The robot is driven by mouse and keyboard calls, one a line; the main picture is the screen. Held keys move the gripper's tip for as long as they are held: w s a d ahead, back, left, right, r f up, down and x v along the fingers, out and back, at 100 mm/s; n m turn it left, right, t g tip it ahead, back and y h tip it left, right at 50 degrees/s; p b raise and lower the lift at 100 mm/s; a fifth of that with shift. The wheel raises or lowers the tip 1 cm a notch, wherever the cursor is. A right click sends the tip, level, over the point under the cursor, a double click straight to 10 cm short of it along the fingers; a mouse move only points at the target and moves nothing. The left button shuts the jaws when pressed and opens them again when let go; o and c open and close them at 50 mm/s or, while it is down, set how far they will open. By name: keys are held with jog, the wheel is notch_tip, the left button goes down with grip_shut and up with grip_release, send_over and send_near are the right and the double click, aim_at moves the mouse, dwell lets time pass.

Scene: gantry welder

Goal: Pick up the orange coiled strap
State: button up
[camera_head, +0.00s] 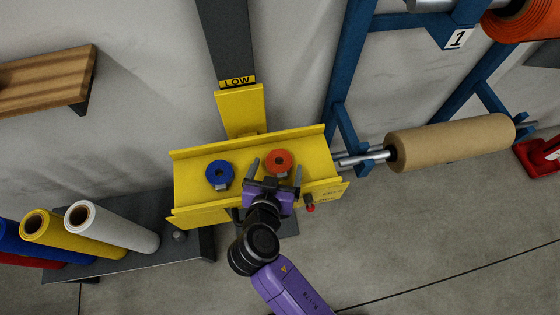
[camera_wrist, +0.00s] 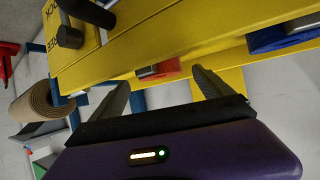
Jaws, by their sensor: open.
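The orange coiled strap (camera_head: 279,161) lies on the yellow tray (camera_head: 250,150), right of a blue coiled strap (camera_head: 219,173). In the wrist view, the orange strap (camera_wrist: 158,70) shows only as a strip behind the yellow edge, with a grey end piece. The blue strap (camera_wrist: 285,38) is at the upper right there. My gripper (camera_head: 276,170) is open and empty. In the head view its fingers appear to either side of the orange strap's near edge. In the wrist view the fingers (camera_wrist: 160,90) point toward the strap, apart from it. I cannot tell the exact height.
A red-tipped knob (camera_head: 310,207) sits on the tray's near right side. A blue rack (camera_head: 345,120) with a brown roll (camera_head: 450,142) stands to the right. A wooden shelf (camera_head: 45,80) hangs upper left.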

aim_at(278, 163)
jog(key=shift+x, duration=1.8)
jog(key=c, duration=1.6)
